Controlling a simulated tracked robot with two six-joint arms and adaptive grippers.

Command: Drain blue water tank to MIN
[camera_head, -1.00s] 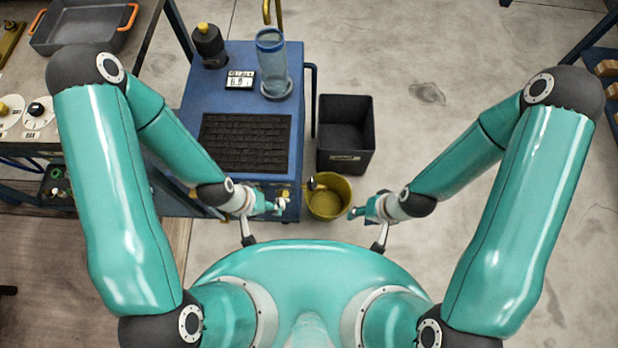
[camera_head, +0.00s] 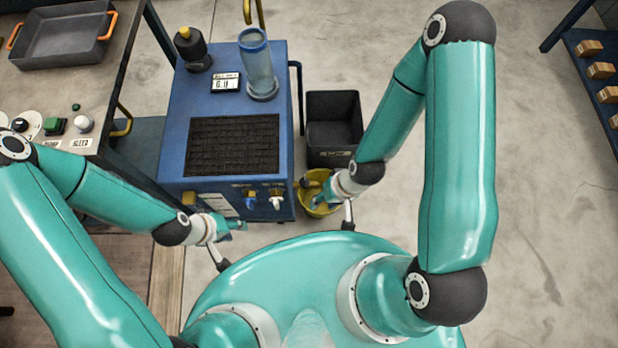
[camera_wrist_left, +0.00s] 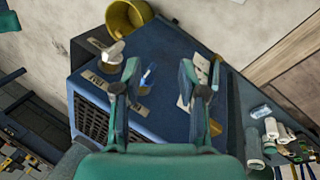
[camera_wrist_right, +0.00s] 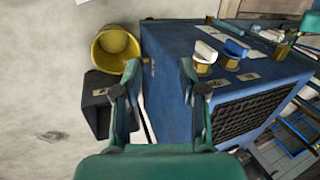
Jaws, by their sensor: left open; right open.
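The blue tank (camera_head: 172,135) has a clear cylinder (camera_head: 258,70) with a blue rim on top; its water level is unclear. A small display (camera_head: 226,83) stands beside it, its digits hard to read. On the front are a blue-handled tap (camera_head: 250,200) and a white-handled tap (camera_head: 276,199); both also show in the right wrist view, blue (camera_wrist_right: 236,48) and white (camera_wrist_right: 206,52). My left gripper (camera_head: 240,222) is open and empty, left of the taps and apart from them. My right gripper (camera_head: 324,192) is open and empty, above the yellow bucket (camera_head: 303,204), right of the taps.
A black bin (camera_head: 335,150) stands on the floor right of the tank. At left, a bench holds a grey tray (camera_head: 62,40) and a control panel with a green button (camera_head: 54,125). A shelf with wooden blocks (camera_head: 590,47) is at far right.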

